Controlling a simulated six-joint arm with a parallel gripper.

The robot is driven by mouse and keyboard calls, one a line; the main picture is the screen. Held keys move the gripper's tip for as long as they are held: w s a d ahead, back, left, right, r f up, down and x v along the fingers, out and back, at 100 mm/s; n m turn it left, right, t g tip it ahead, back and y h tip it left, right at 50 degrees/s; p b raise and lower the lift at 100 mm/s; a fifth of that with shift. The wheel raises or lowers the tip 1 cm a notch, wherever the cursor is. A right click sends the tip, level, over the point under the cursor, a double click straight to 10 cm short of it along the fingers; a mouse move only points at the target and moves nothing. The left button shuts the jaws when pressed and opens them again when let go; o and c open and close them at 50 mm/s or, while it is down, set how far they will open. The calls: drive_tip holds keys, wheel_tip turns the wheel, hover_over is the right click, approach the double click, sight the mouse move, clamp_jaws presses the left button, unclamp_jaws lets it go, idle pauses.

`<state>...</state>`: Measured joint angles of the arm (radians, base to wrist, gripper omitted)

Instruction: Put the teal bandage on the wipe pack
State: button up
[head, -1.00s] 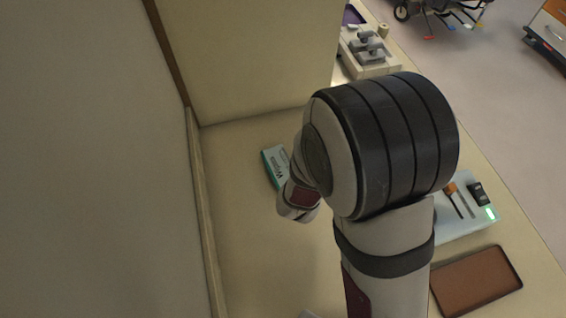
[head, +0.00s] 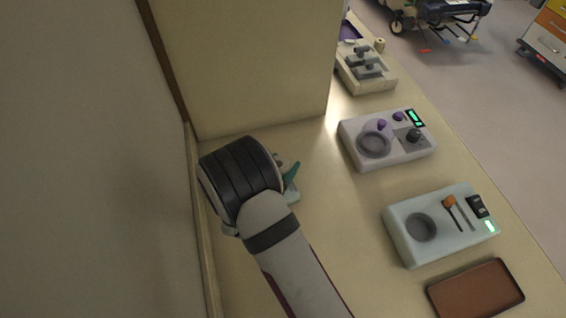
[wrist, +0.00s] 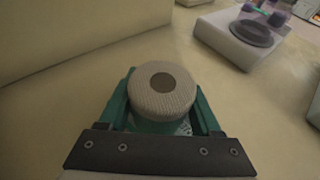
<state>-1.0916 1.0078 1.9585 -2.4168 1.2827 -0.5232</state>
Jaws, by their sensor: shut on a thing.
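In the wrist view my gripper (wrist: 163,100) is shut on a ribbed bandage roll (wrist: 162,82) with a dark core. The roll looks pale beige here, not teal; the teal parts beside it are my fingers. The wipe pack (wrist: 184,128), teal with white print, shows just below the roll. Whether the roll touches it I cannot tell. In the head view my wrist hides the roll and most of the pack; a pale teal corner of the pack (head: 293,197) shows below a teal finger of my gripper (head: 291,174).
A white device with a round well (head: 360,160) stands to the right of the pack. A pale blue device (head: 405,247) and a brown tray (head: 475,290) lie nearer. A beige holder (head: 372,83) stands at the back. Walls close off the left and back.

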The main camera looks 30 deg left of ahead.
drive_tip(key=o, duration=1.3)
drive_tip(key=shift+f, duration=0.1)
drive_tip(key=shift+o, duration=0.2)
